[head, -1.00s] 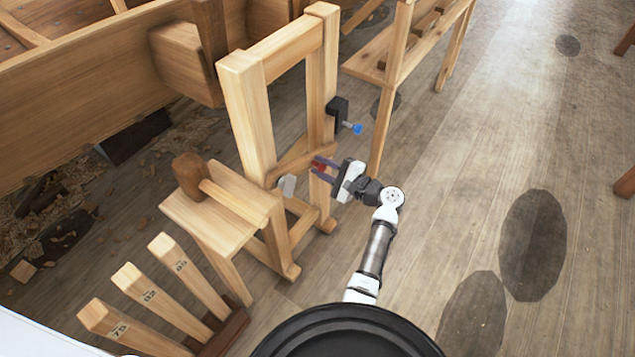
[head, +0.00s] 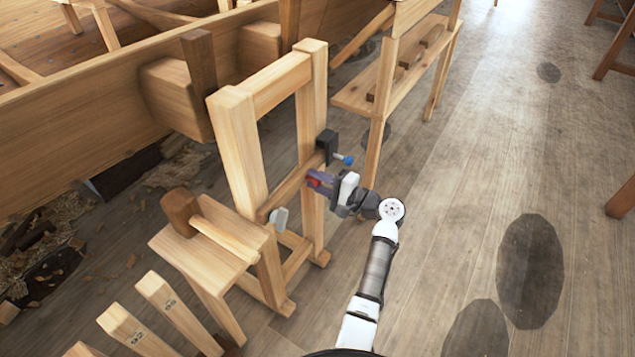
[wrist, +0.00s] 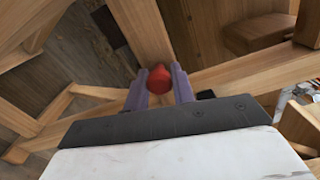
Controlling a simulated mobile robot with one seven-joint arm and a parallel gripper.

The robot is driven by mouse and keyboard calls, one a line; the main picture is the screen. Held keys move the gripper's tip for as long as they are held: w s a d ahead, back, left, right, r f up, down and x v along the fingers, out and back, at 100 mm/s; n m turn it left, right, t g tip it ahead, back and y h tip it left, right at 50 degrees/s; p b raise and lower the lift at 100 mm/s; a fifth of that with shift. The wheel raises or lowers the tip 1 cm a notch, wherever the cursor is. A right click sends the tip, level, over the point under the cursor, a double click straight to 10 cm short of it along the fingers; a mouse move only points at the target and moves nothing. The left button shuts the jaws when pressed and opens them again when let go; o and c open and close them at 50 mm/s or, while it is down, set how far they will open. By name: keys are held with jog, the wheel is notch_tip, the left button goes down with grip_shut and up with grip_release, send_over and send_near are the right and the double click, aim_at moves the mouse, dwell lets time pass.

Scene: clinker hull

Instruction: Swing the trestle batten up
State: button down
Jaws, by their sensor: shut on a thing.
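The trestle batten (head: 292,188) slants across the tall wooden trestle frame (head: 237,150), from low at the left post up to the right post. A grey piece (head: 279,218) sits by its lower left end. A black clamp (head: 327,143) with a blue-tipped screw (head: 345,159) is on the right post, close to the batten's raised end. My gripper (head: 315,180) is at that end, its purple fingers shut on a red knob (wrist: 158,79). The wrist view shows the knob between the fingertips; they hide its sides.
A low wooden stand with a mallet (head: 181,211) is left of the frame. Numbered wooden pieces (head: 126,327) stand in front of it. The hull planking (head: 90,130) rises behind, and a shelf bench (head: 400,80) is at the back.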

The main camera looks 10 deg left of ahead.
jog(key=shift+r, duration=0.15)
jog(key=c, duration=1.2)
grip_release()
jog(key=p+v, duration=0.2)
jog(key=v, duration=1.2)
jog(key=shift+a, duration=0.1)
